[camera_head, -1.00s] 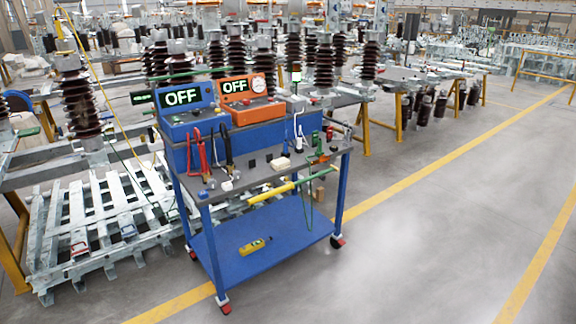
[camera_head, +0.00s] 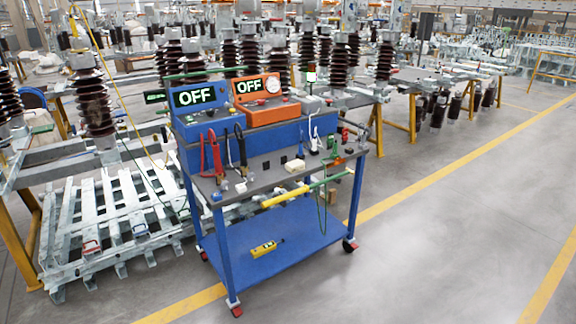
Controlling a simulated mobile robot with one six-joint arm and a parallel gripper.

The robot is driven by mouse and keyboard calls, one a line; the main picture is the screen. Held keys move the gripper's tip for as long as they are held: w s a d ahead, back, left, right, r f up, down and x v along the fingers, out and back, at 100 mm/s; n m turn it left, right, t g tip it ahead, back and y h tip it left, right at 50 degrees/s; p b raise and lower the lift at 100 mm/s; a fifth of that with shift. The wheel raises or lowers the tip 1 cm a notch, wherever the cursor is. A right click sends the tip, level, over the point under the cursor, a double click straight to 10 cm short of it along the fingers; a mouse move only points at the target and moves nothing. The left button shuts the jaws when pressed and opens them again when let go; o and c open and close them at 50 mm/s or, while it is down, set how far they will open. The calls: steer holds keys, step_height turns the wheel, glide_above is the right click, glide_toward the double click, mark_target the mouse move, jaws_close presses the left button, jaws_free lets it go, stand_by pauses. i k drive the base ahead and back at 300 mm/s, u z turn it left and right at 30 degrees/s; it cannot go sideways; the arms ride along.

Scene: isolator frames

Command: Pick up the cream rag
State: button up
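A small cream folded thing, which looks like the cream rag (camera_head: 297,193), lies on the grey upper top (camera_head: 262,185) of a blue wheeled cart. It is near the front edge, just behind a yellow and green rod (camera_head: 290,195). Small dark blocks lie behind it. It is small in this view, so its folds cannot be made out. My gripper is not in view.
On the cart stand a blue box (camera_head: 196,112) and an orange box (camera_head: 266,104), both reading OFF. A yellow device (camera_head: 264,248) lies on the lower shelf (camera_head: 290,240). Pallets (camera_head: 110,225) stand at left. Grey floor (camera_head: 440,220) is open at right.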

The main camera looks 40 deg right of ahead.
mark_target(293, 167)
steer(key=i, duration=0.85)
steer(key=z, duration=0.05)
